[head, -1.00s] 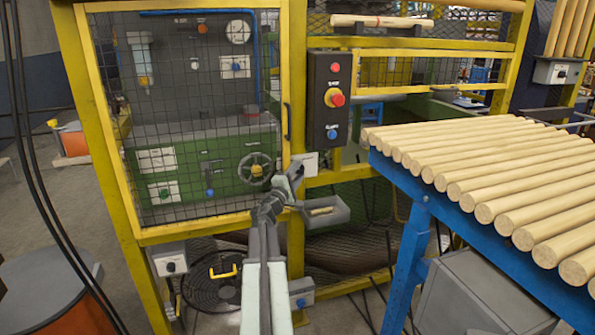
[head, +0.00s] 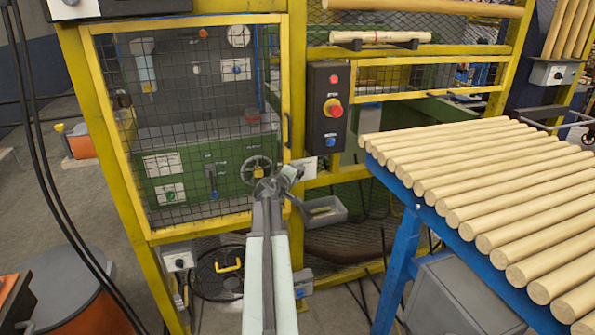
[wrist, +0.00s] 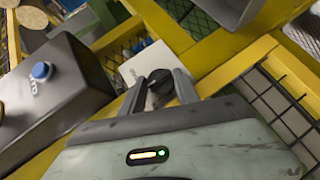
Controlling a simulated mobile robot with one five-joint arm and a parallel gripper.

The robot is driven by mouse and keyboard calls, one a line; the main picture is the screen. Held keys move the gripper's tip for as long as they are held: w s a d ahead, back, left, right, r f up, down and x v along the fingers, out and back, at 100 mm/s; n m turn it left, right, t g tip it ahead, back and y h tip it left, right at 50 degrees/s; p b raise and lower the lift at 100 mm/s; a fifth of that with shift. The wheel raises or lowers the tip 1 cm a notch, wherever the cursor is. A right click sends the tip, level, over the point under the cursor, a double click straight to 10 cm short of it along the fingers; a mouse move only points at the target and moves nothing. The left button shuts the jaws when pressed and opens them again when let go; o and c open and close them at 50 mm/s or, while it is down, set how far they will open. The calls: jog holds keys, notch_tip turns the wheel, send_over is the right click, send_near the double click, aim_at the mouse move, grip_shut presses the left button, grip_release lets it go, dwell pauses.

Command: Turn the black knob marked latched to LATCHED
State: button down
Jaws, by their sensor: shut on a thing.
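The black knob (wrist: 159,81) shows in the wrist view between the two fingers of my gripper (wrist: 160,76), which is shut on it. A pale label plate (wrist: 142,62) lies behind the knob on the yellow frame; its writing and the knob's pointer cannot be read. In the head view my gripper (head: 297,173) is at the yellow post, just below the edge of the pale plate (head: 309,164). The knob itself is hidden there behind my gripper.
A dark control box (head: 327,110) with red and blue buttons is above right of my gripper. A small grey tray (head: 325,212) hangs just below right. A mesh door (head: 190,120) stands left. A blue rack (head: 405,190) of wooden rods stands right.

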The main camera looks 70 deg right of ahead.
dwell(0.4)
jog(key=c, duration=0.9)
grip_release()
jog(key=p+v, duration=0.2)
jog(key=v, duration=0.5)
jog(key=shift+a+r+p, duration=0.25)
jog(key=shift+a+p, duration=0.05)
jog(key=shift+a, duration=0.05)
